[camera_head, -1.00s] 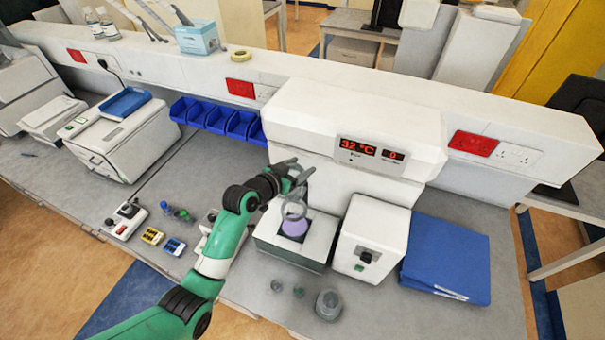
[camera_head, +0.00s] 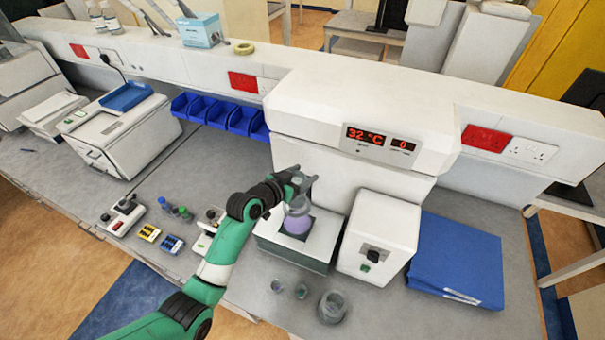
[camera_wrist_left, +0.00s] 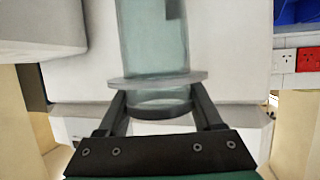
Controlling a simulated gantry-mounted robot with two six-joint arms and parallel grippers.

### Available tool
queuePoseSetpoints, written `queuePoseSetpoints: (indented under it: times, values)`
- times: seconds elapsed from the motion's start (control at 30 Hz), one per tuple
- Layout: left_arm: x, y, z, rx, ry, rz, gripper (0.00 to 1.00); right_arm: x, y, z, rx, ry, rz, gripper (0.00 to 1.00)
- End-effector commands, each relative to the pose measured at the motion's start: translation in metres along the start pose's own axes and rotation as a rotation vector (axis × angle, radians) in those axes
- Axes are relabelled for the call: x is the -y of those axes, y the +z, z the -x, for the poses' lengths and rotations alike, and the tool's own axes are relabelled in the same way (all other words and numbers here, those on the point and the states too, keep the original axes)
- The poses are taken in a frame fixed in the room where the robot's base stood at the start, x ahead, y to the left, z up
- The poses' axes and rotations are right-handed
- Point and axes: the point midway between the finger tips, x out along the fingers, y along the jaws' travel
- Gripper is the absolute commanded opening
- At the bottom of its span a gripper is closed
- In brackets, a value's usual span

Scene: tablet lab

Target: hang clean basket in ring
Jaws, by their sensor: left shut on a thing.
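My left gripper (camera_head: 304,182) is over the heated block in front of the display unit. It is shut on a clear, see-through cylinder, which I take to be the basket (camera_wrist_left: 153,45). In the left wrist view the cylinder has a pale grey flange (camera_wrist_left: 157,80), and the two dark fingers are on either side of it, just below the flange. In the head view a vessel with purple liquid (camera_head: 297,224) sits in the block below the gripper. I cannot pick out the ring clearly, nor tell whether the basket touches it. My right gripper is not in view.
A white unit with a red display (camera_head: 365,134) stands behind the block (camera_head: 322,243). A white control box (camera_head: 378,238) and blue folders (camera_head: 458,262) are to the right. Several small glass vessels stand in front, including a beaker (camera_head: 332,308). Blue bins (camera_head: 240,121) line the back wall.

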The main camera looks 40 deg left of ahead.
Motion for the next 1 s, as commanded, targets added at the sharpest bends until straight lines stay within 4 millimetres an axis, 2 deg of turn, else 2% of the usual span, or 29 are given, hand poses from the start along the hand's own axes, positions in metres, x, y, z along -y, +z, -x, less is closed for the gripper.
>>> queuePoseSetpoints:
  times: [0.03, 1.0]
  values:
    - [0.0, 0.007, -0.003, -0.001, 0.0, 0.0, 0.0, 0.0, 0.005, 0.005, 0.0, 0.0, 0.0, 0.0]
    - [0.0, 0.08, -0.032, -0.001, 0.0, -0.001, 0.0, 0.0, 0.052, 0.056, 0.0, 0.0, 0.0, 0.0]
